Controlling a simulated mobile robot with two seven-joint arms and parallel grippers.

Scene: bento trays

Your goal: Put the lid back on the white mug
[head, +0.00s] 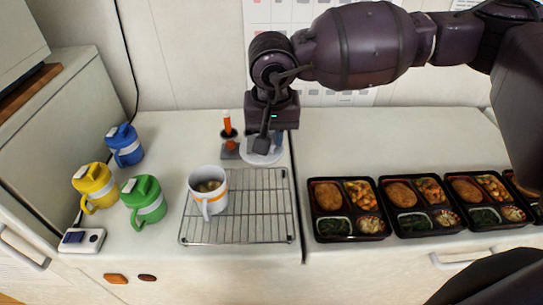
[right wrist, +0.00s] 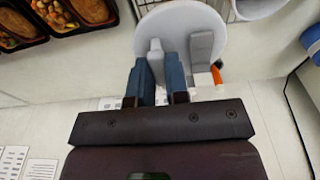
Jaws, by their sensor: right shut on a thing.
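The white mug (head: 208,196), with an orange band, stands upright and uncovered on a wire rack, its handle toward the front. Something brownish shows inside it. The round white lid (head: 262,155) is behind the rack, to the right of and behind the mug. My right gripper (head: 264,143) comes down over the lid from above. In the right wrist view my right gripper (right wrist: 161,82) is shut on a raised tab of the lid (right wrist: 180,22). I cannot tell whether the lid touches the counter. My left gripper is not in view.
Blue (head: 124,145), yellow (head: 94,187) and green (head: 143,201) lidded mugs stand left of the wire rack (head: 262,215). An orange-topped item (head: 227,123) stands close left of the lid. Several bento trays (head: 346,236) line the right counter; the counter behind them is clear.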

